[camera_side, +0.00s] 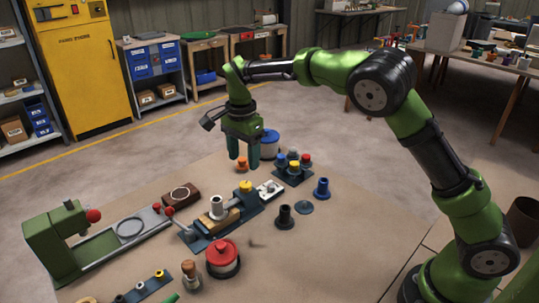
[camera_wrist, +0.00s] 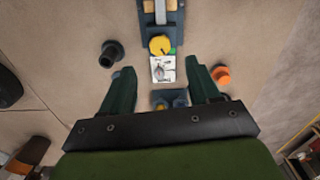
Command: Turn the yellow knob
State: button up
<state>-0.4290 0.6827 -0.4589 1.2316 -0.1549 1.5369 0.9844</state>
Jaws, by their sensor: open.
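The yellow knob (camera_side: 245,186) is a round cap at the end of a dark blue fixture (camera_side: 215,235) on the table. It also shows in the wrist view (camera_wrist: 159,44), top centre, with a small green mark beside it. A white plate (camera_wrist: 163,68) with a grey dial adjoins it, and shows in the side view too (camera_side: 271,189). My gripper (camera_side: 242,160) points down, open and empty, above the table and apart from the knob. In the wrist view its fingers (camera_wrist: 158,72) spread either side of the white plate, with the knob ahead of them.
An orange part (camera_wrist: 221,75) stands right of the fingers and a black flanged part (camera_wrist: 112,53) left. A rack of coloured pegs (camera_side: 292,172), a blue flanged part (camera_side: 322,188) and a red-topped canister (camera_side: 222,258) stand nearby. The table's near right is mostly clear.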

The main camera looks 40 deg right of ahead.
notch_tip(320, 180, up, 9)
dwell(0.5)
